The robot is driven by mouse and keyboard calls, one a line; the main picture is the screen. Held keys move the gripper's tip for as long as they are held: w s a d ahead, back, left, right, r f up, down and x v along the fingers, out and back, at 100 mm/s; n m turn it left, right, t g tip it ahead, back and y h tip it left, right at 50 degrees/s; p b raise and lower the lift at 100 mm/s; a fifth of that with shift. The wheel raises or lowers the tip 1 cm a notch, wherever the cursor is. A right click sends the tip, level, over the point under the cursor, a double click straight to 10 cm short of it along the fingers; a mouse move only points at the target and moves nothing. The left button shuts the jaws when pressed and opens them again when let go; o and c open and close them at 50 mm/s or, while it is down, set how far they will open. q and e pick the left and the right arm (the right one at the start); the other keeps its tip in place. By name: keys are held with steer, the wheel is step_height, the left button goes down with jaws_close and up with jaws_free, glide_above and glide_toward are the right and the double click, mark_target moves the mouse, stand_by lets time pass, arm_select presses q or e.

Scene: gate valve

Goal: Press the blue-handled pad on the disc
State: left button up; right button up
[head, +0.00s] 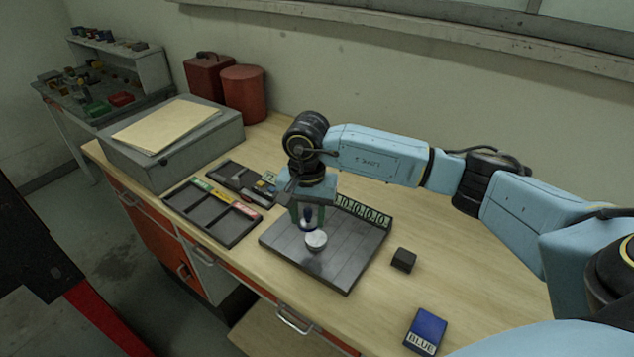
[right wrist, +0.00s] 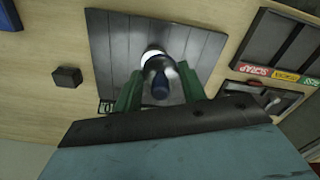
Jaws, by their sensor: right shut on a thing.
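My right gripper (head: 308,216) is above the dark slatted plate, its green fingers pointing down. In the right wrist view the fingers (right wrist: 160,92) stand on either side of the dark blue handle (right wrist: 161,86) and are shut on the blue-handled pad. The handle also shows between the fingers in the head view (head: 306,219). A pale round piece (head: 316,240), likely the disc, is just below the handle over the plate; it also shows in the right wrist view (right wrist: 152,56). Whether pad and disc touch is unclear. My left gripper is out of view.
The slatted plate (head: 345,272) has a green strip with zeros (head: 364,212) at its back edge. A small black block (head: 403,259) and a blue box marked BLUE (head: 427,331) lie to the right. Compartment trays (head: 212,218) lie left; a grey case (head: 205,145) and red containers stand behind.

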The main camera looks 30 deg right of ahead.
mark_target(316, 239)
steer(key=shift+w+d+r+m+p, duration=0.15)
steer(key=shift+d+r+m+p, duration=0.1)
steer(key=shift+d+m+p, duration=0.2)
steer(key=shift+w+d+r+m+p, duration=0.1)
steer(key=shift+d+r+m+p, duration=0.1)
steer(key=shift+d+m+p, duration=0.2)
steer(key=shift+d+f+m, duration=0.15)
steer(key=shift+d+m, duration=0.1)
steer(key=shift+d, duration=0.1)
arm_select(q)
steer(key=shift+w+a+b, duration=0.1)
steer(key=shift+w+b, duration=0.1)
steer(key=shift+b, duration=1.2)
arm_select(e)
steer(key=shift+f, duration=2.95)
arm_select(q)
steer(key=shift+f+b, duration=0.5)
steer(key=shift+b, duration=0.05)
arm_select(e)
steer(key=shift+f, duration=0.6)
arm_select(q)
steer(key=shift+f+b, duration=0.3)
arm_select(e)
steer(key=shift+s+f, duration=0.15)
steer(key=shift+f, duration=0.05)
